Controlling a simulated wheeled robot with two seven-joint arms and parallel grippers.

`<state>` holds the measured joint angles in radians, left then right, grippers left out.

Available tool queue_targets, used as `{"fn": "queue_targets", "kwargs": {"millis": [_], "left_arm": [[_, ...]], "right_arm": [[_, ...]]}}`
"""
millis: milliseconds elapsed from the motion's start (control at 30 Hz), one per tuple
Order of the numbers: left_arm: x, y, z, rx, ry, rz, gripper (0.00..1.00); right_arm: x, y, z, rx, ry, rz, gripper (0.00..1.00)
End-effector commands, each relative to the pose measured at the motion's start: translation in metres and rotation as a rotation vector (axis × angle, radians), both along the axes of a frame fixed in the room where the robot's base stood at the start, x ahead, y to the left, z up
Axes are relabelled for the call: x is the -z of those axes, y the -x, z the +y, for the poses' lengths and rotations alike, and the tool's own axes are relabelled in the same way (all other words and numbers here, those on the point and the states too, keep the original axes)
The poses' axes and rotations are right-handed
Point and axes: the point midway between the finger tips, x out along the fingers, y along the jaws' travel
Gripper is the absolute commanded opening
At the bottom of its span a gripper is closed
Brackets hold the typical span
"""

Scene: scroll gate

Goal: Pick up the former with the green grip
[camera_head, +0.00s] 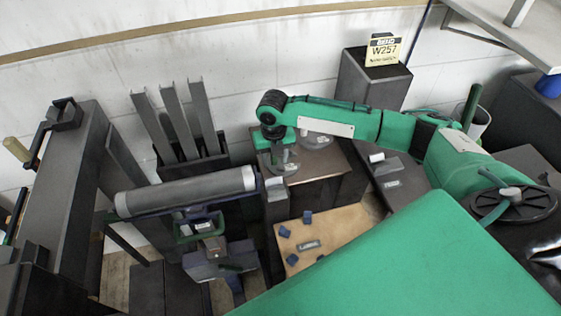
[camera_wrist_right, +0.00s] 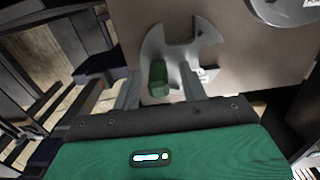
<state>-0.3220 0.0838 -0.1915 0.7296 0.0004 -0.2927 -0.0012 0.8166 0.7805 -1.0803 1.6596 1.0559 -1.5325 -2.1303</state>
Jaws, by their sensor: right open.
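The former with the green grip is a flat grey metal plate with notched, hooked edges (camera_wrist_right: 190,42) in the right wrist view. Its short green grip (camera_wrist_right: 158,78) stands up from it. It lies on a brown-grey stand top; in the head view it is partly hidden (camera_head: 287,168) under my right gripper (camera_head: 275,158). My right gripper is open, and its two fingers show in the right wrist view (camera_wrist_right: 159,82) on either side of the green grip. I cannot tell whether they touch it. My left gripper is not in view.
Another round grey piece (camera_wrist_right: 285,8) lies on the same stand top (camera_head: 325,165), to the right. A grey roller (camera_head: 185,191) and dark upright channels (camera_head: 190,120) stand to the left. A wooden board (camera_head: 325,232) with small blue blocks is in front. A W257 sign (camera_head: 383,50) stands behind.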

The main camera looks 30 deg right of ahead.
Motion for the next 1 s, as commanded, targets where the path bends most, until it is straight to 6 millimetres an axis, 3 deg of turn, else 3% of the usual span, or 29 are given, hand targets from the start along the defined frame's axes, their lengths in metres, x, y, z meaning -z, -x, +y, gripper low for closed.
{"fn": "queue_targets", "kwargs": {"millis": [200,433,1000], "left_arm": [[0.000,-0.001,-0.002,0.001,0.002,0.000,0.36],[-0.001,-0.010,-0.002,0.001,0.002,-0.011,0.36],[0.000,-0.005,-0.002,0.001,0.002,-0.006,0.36]], "right_arm": [[0.001,0.000,0.000,-0.001,0.000,0.000,0.44],[0.001,0.000,0.000,0.000,0.000,0.000,0.00],[-0.011,-0.001,0.000,0.000,0.000,-0.004,0.00]]}}
